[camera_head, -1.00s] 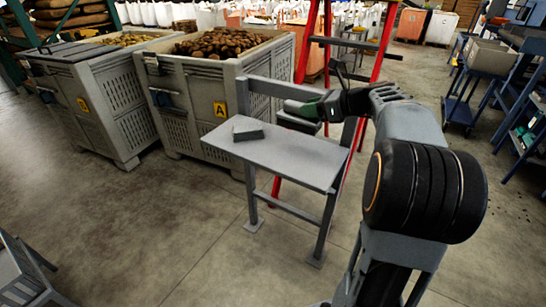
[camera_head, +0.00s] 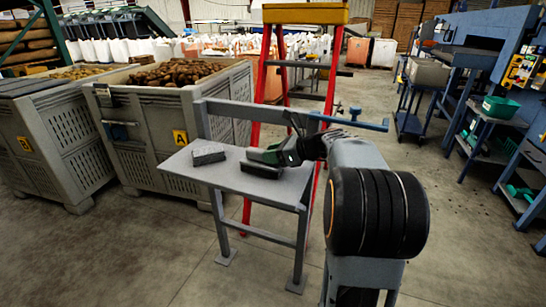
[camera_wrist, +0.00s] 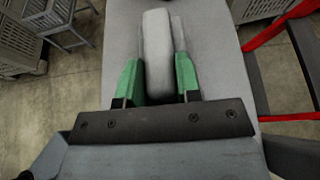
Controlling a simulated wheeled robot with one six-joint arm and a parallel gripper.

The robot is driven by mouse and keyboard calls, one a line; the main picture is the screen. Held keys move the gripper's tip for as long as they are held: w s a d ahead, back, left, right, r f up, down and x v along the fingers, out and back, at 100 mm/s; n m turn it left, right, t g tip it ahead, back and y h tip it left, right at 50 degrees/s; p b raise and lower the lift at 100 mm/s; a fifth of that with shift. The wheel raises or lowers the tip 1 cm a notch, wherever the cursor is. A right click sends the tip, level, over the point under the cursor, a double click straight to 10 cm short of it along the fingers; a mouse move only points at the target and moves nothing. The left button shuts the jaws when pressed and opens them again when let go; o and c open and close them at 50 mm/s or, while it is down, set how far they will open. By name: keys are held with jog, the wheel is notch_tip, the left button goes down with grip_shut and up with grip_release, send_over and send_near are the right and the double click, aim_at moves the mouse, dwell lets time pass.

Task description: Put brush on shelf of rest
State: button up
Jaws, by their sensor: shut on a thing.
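My gripper (camera_head: 266,157), with green fingers, is shut on the brush (camera_head: 260,171) over the right part of the shelf (camera_head: 228,179) of the grey rest.
A grey block (camera_head: 208,155) lies on the shelf left of the brush. A grey rail (camera_head: 232,112) runs behind the shelf. A red ladder (camera_head: 325,110) stands behind it, and potato bins (camera_head: 150,130) stand at the left. Floor in front is clear.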

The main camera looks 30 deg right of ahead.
jog(key=shift+f, duration=0.1)
jog(key=o, duration=1)
